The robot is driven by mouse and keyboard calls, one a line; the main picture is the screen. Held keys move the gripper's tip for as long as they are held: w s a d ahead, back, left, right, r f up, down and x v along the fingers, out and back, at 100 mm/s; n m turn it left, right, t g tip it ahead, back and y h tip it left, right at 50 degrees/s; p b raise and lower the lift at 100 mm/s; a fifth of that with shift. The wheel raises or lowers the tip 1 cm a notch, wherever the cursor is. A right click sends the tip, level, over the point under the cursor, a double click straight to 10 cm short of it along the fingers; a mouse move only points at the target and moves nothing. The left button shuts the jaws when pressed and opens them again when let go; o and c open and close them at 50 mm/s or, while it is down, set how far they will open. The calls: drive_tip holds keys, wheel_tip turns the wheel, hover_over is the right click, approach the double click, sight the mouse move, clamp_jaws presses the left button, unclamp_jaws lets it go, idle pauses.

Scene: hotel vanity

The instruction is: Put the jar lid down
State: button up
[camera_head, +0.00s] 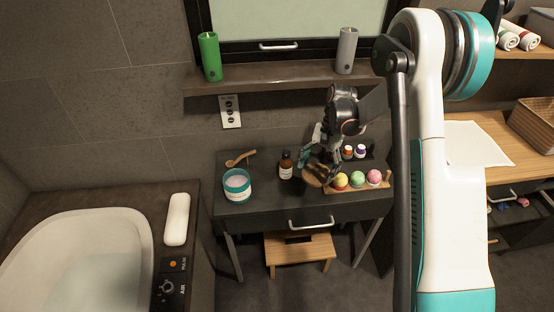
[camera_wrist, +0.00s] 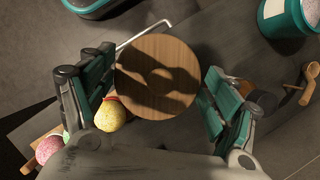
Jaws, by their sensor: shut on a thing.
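The jar lid is a round wooden disc (camera_head: 312,180). In the wrist view the lid (camera_wrist: 157,76) shows face-on between the two teal-padded fingers. My gripper (camera_head: 318,168) is shut on the lid, over the dark vanity table (camera_head: 262,203). In the wrist view my gripper (camera_wrist: 160,103) has one finger on each side of the lid. I cannot tell whether the lid touches the tabletop. The teal jar (camera_head: 237,186) stands open at the table's left, with pale contents. It also shows in the wrist view (camera_wrist: 268,24).
A brown bottle (camera_head: 286,168) stands between jar and gripper. A wooden scoop (camera_head: 240,159) lies behind the jar. Yellow, green and pink balls sit on a wooden tray (camera_head: 346,190) close right of the lid. Small bottles (camera_head: 360,152) stand behind them. The table's front middle is clear.

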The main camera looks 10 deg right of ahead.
drive_tip(key=w+d+f+m+t, duration=0.1)
drive_tip(key=w+d+m+t, duration=0.1)
drive_tip(key=w+m, duration=0.4)
drive_tip(key=w+d+f+m+t+p, duration=0.1)
drive_tip(key=w+d+m+t, duration=0.1)
drive_tip(key=w+m, duration=0.4)
drive_tip(key=w+d+f+m+t, duration=0.1)
drive_tip(key=w+d+m+t, duration=0.1)
drive_tip(key=w+m, duration=0.4)
drive_tip(key=shift+w+d+m+t, duration=0.2)
drive_tip(key=shift+m+t, duration=0.1)
drive_tip(key=shift+m, duration=0.3)
drive_tip(key=shift+w+d+m+t, duration=0.2)
drive_tip(key=shift+m+t, duration=0.1)
drive_tip(key=shift+m, duration=0.3)
drive_tip(key=b, duration=0.3)
hover_over(275, 157)
drive_tip(key=s+d, duration=0.1)
drive_tip(key=shift+s+a+f+h+b, duration=0.15)
drive_tip(key=shift+f+b, duration=0.1)
drive_tip(key=shift+f, duration=0.2)
drive_tip(key=shift+s+d+f+h+b, duration=0.1)
drive_tip(key=shift+f+h+b, duration=0.1)
drive_tip(key=shift+f, duration=0.25)
drive_tip(key=shift+f+b, duration=0.85)
drive_tip(key=shift+f, duration=1.75)
drive_tip(key=shift+f, duration=0.1)
